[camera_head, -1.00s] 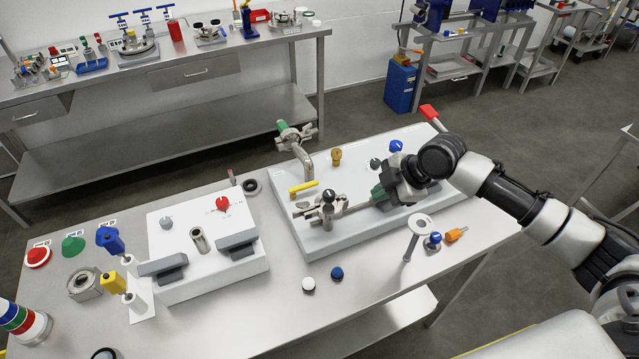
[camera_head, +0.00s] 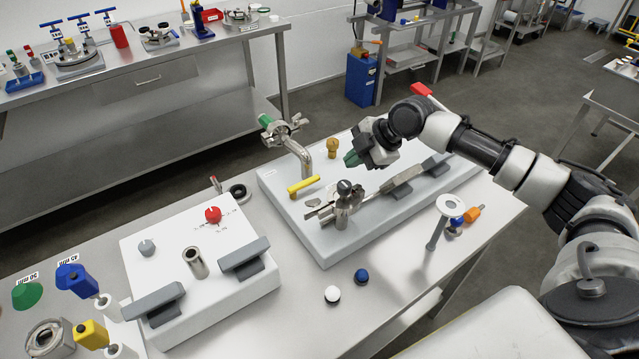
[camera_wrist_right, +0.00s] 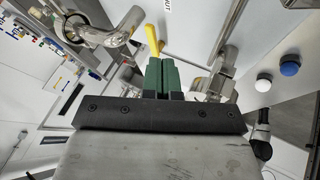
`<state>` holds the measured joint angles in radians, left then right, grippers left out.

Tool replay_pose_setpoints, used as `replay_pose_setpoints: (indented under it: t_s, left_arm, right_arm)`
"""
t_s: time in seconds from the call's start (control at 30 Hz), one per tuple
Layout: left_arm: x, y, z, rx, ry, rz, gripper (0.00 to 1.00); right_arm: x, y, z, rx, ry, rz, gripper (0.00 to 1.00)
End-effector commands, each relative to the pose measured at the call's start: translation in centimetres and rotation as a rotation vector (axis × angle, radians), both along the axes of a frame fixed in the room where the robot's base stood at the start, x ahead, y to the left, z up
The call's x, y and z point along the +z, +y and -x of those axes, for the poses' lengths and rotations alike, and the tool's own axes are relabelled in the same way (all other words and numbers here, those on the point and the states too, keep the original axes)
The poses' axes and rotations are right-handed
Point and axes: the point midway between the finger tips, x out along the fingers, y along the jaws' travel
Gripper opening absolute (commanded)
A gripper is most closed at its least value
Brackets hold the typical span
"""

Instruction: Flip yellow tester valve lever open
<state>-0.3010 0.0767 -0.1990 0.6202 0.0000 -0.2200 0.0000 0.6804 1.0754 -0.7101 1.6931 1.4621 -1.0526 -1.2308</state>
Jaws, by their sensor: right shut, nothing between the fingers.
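The yellow lever (camera_head: 304,185) lies roughly level on its small post, near the left end of the white panel (camera_head: 335,262). My right gripper (camera_head: 350,160) hangs above the panel, to the right of the yellow lever and apart from it. Its green fingers (camera_wrist_right: 160,76) are together, with nothing between them. In the right wrist view the yellow lever (camera_wrist_right: 152,40) shows just beyond the fingertips, slightly to the left. My left gripper is in neither view.
A bent metal pipe with a green-handled clamp (camera_head: 285,132) rises behind the lever. A brass-coloured knob (camera_head: 333,146) stands on the panel. A white box with a red knob (camera_head: 213,214) is at left.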

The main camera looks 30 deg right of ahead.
Motion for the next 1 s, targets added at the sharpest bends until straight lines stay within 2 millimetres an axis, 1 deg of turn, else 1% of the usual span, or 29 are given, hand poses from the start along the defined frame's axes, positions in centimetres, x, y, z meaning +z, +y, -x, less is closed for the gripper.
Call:
replay_pose_setpoints:
  t_s: [0.27,0.37,0.47,0.8,0.9,1.0]
  left_arm:
    - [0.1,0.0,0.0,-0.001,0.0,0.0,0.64]
    - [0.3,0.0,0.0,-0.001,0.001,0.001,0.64]
    - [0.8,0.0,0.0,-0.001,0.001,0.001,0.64]
    - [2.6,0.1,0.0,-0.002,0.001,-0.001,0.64]
    - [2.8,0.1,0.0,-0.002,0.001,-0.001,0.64]
    - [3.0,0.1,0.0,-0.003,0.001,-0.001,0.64]
  right_arm:
    - [0.1,0.0,0.0,-0.001,0.001,0.0,0.0]
    - [-0.2,0.2,-0.2,0.0,0.001,0.0,0.0]
    - [-1.1,0.8,-0.7,-0.001,0.002,-0.002,0.0]
    - [-5.9,3.5,-3.2,-0.002,0.002,-0.002,0.0]
    - [-6.9,3.9,-3.7,-0.001,0.002,-0.001,0.0]
    - [-7.6,4.2,-4.0,-0.002,0.0,0.0,0.0]
